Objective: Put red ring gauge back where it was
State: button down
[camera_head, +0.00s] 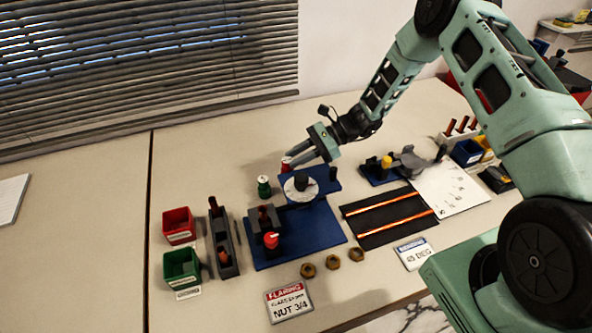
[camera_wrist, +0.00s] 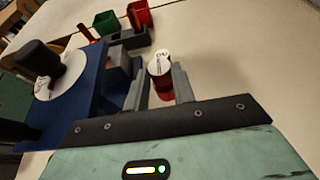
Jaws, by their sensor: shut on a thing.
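The red ring gauge (camera_head: 287,163) is a short red cylinder with a white marked top. It shows between my fingers in the wrist view (camera_wrist: 160,66). My gripper (camera_head: 301,157) is shut on it, and its fingers (camera_wrist: 161,80) lie on either side of it. The gauge is behind the blue fixture plate. I cannot tell whether its base touches the table.
The blue plate (camera_head: 325,231) carries a white disc (camera_head: 300,188) with a black post, and a dark block. Red (camera_head: 178,226) and green (camera_head: 181,265) bins stand left. Several brass nuts (camera_head: 331,262) lie in front. The table behind the gauge is clear.

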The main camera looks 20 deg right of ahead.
jog(key=shift+f+p, duration=0.45)
jog(key=shift+f, duration=2)
jog(key=c, duration=1.2)
grip_release()
jog(key=shift+f, duration=0.1)
jog(key=shift+o, duration=0.2)
jog(key=b+v, duration=0.3)
jog(key=v, duration=0.9)
